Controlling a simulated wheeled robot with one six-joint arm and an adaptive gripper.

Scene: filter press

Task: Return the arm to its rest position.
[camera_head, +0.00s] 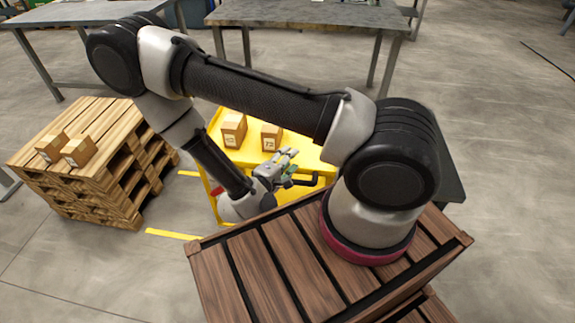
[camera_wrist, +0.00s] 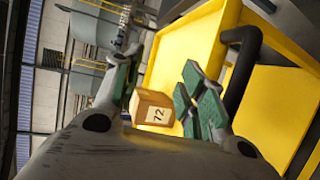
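My arm reaches from its base on a wooden slatted platform (camera_head: 265,262), out to the left and down toward a yellow cart (camera_head: 312,157). My gripper (camera_head: 287,164) is low at the near side of the cart, close to its black handle (camera_head: 308,181). In the wrist view the two green-padded fingers stand apart, with nothing held between them (camera_wrist: 160,72). In the head view this box (camera_head: 271,138) sits on the cart, apart from my gripper.
A second cardboard box (camera_head: 234,131) stands on the cart. A stack of wooden pallets (camera_head: 130,165) at the left carries two small boxes (camera_head: 79,151). Grey tables (camera_head: 310,13) stand at the back. The floor at right (camera_head: 510,150) is clear.

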